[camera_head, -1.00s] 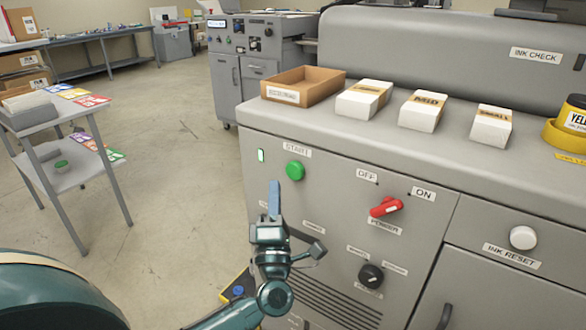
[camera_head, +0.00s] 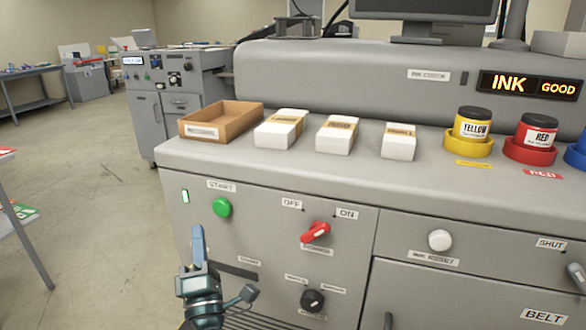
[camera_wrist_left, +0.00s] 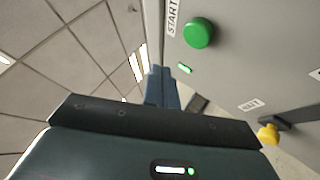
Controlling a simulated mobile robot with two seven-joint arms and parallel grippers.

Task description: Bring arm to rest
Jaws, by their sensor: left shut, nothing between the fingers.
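My left gripper (camera_head: 198,243) is in front of the grey machine's front panel, just below and left of the green START button (camera_head: 222,207). Its blue fingers point up, closed together with nothing between them. In the left wrist view the gripper (camera_wrist_left: 162,86) is also shut, with the green button (camera_wrist_left: 198,33) above and to its right, apart from the fingers. My right arm and gripper are not in view.
The machine panel carries a red power switch (camera_head: 315,232), a black knob (camera_head: 312,300) and a white ink reset button (camera_head: 440,240). On top stand a cardboard tray (camera_head: 221,123), white boxes (camera_head: 281,129) and ink jars (camera_head: 472,125). Open floor (camera_head: 100,190) lies to the left.

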